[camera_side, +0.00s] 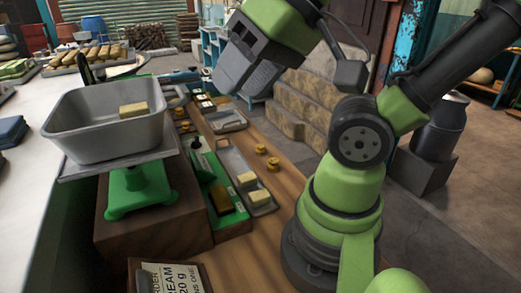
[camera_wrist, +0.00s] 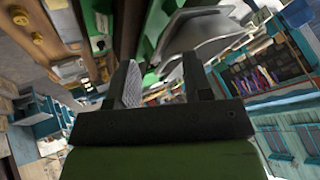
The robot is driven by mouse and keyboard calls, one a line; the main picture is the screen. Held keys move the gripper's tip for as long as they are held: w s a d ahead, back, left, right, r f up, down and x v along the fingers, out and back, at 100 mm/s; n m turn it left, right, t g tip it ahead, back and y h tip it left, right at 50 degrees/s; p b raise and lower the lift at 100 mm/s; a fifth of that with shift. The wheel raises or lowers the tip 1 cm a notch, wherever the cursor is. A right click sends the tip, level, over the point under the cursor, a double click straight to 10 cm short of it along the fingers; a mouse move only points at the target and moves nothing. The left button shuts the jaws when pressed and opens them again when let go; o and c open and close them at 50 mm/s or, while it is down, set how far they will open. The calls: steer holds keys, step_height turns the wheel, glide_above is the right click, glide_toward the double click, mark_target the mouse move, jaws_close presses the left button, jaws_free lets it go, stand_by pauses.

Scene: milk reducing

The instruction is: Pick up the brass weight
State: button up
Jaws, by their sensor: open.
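Two small brass weights stand on the wooden bench top, one (camera_side: 261,149) behind the other (camera_side: 273,164), right of a grey tray. In the wrist view, brass pieces show at the upper left, one (camera_wrist: 38,39) lower and another (camera_wrist: 19,16) near the corner. My gripper (camera_wrist: 162,72) is open, its two dark fingers apart with nothing between them. In the side view my gripper (camera_side: 247,78) is raised above the bench, higher than the weights and apart from them.
A green scale (camera_side: 140,190) with a grey pan (camera_side: 85,125) holding a yellowish block (camera_side: 133,109) stands at the left. A grey tray (camera_side: 233,162) holds pale blocks. A sign (camera_side: 170,278) stands at the front. Bare wood (camera_side: 265,225) lies before my base.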

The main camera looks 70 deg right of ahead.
steer(key=shift+o, duration=0.6)
steer(key=w+d+m+g+h, duration=0.2)
steer(key=w+d+m, duration=0.45)
steer(key=m, duration=0.25)
steer(key=m+g, duration=0.5)
steer(key=m, duration=1.7)
glide_above(260, 146)
step_height(260, 146, down, 25)
steer(key=shift+w+a+f, duration=0.1)
steer(key=shift+a, duration=0.05)
steer(key=shift+d+f, duration=0.15)
steer(key=shift+f, duration=1.35)
steer(key=shift+d+f, duration=0.1)
steer(key=shift+f, duration=1.35)
steer(key=c, duration=1.1)
